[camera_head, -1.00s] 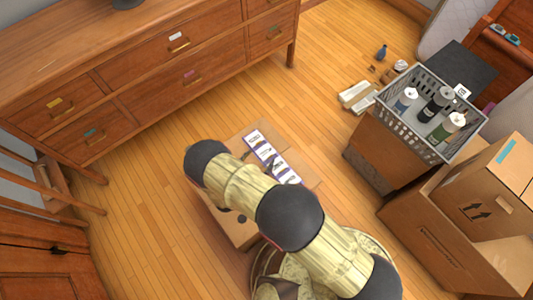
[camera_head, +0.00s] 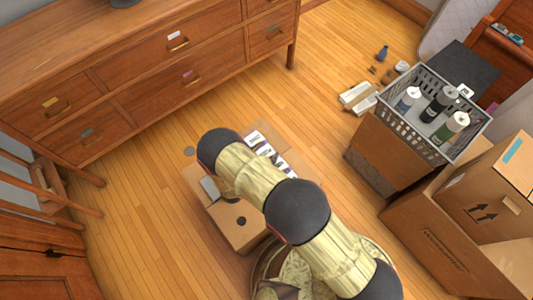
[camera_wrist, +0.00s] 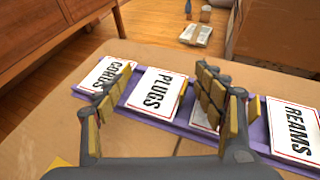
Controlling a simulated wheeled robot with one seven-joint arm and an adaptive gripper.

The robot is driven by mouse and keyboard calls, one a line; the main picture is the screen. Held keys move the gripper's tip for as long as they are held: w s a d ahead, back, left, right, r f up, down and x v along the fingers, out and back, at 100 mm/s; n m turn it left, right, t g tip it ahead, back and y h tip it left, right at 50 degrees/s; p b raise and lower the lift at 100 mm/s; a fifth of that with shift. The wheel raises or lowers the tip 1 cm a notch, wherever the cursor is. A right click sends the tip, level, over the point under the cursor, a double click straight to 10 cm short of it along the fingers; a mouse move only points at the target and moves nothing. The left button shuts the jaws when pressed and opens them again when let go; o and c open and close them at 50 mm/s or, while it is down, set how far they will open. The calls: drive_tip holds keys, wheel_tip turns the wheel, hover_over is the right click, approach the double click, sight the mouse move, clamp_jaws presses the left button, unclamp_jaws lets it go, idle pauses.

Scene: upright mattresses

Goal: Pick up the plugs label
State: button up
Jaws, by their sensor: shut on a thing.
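The plugs label is a white card with black letters and a thin red border. In the wrist view the plugs label (camera_wrist: 155,94) lies between the two fingers of my gripper (camera_wrist: 165,90), over a purple strip (camera_wrist: 262,142). My gripper is shut on it, its fingers at the card's left and right sides. The cords label (camera_wrist: 102,76) is left of it and the reams label (camera_wrist: 293,128) is at the right. Another card is mostly hidden behind the right finger. In the head view my arm hides the gripper and part of the label row (camera_head: 255,139).
The row rests on a cardboard box (camera_head: 237,222). A wooden dresser (camera_head: 150,75) stands at the back left. A grey crate with several bottles (camera_head: 470,135) and an open cardboard box (camera_head: 440,240) are at the right. Bare floor (camera_head: 300,100) lies between.

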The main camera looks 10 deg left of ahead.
clamp_jaws()
idle(0.8)
